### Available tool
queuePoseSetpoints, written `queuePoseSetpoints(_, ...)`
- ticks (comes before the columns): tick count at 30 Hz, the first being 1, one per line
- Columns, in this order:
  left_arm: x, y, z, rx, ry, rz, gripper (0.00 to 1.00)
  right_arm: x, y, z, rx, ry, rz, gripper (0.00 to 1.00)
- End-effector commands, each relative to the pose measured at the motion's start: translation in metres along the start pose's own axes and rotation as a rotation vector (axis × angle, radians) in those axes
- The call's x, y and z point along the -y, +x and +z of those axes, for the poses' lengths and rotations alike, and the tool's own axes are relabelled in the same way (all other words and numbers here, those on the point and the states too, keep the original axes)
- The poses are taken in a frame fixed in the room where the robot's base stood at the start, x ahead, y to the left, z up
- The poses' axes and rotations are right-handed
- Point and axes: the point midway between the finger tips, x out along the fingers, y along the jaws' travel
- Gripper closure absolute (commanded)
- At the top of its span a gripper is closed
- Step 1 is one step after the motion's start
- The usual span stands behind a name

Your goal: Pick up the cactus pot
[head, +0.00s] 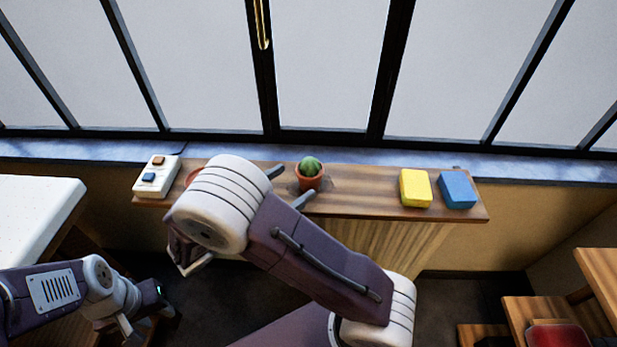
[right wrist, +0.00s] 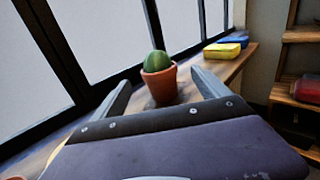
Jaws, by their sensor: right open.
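The cactus pot (head: 309,176) is a small terracotta pot with a round green cactus. It stands upright on the narrow wooden table (head: 350,204) below the window. My right gripper (head: 290,187) is open beside the pot, its fingers pointing towards it. In the right wrist view the pot (right wrist: 160,82) sits between and just beyond the two open fingers (right wrist: 160,92), apparently not touching either. My left gripper (head: 140,315) is low at the left, away from the table; its fingers are too unclear to read.
A yellow block (head: 415,189) and a blue block (head: 457,190) lie at the table's right end. A white box with two buttons (head: 157,177) is at the left end. A reddish round thing (head: 193,176) is partly hidden behind my right arm. The window frame (head: 300,140) stands close behind.

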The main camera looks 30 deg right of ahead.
Motion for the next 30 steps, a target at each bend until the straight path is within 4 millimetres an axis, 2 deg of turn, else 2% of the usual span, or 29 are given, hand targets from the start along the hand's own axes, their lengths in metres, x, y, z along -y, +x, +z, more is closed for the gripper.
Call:
queuePoseSetpoints(2, 0.000, 0.001, 0.000, 0.000, 0.000, 0.000, 0.64, 0.000, 0.004, 0.000, 0.000, 0.000, -0.002, 0.14)
queuePoseSetpoints(9, 0.000, 0.007, 0.001, 0.000, 0.000, 0.000, 0.64, 0.000, 0.037, 0.000, -0.001, 0.000, -0.003, 0.14)
queuePoseSetpoints(14, 0.000, 0.009, 0.001, 0.000, 0.000, 0.000, 0.64, 0.000, 0.043, 0.000, -0.001, 0.001, -0.003, 0.14)
queuePoseSetpoints(21, 0.000, 0.019, 0.002, 0.000, 0.000, 0.000, 0.64, 0.000, 0.085, -0.002, 0.000, 0.001, -0.005, 0.14)
queuePoseSetpoints(24, 0.000, 0.019, 0.002, 0.000, 0.000, 0.000, 0.64, -0.001, 0.091, -0.001, -0.001, 0.001, -0.003, 0.14)
queuePoseSetpoints(29, 0.000, 0.019, 0.002, 0.000, 0.000, 0.000, 0.64, -0.001, 0.092, 0.000, -0.001, 0.001, -0.001, 0.14)
queuePoseSetpoints(30, 0.000, 0.019, 0.002, 0.000, 0.000, 0.000, 0.64, -0.001, 0.091, 0.000, -0.001, 0.001, -0.001, 0.17)
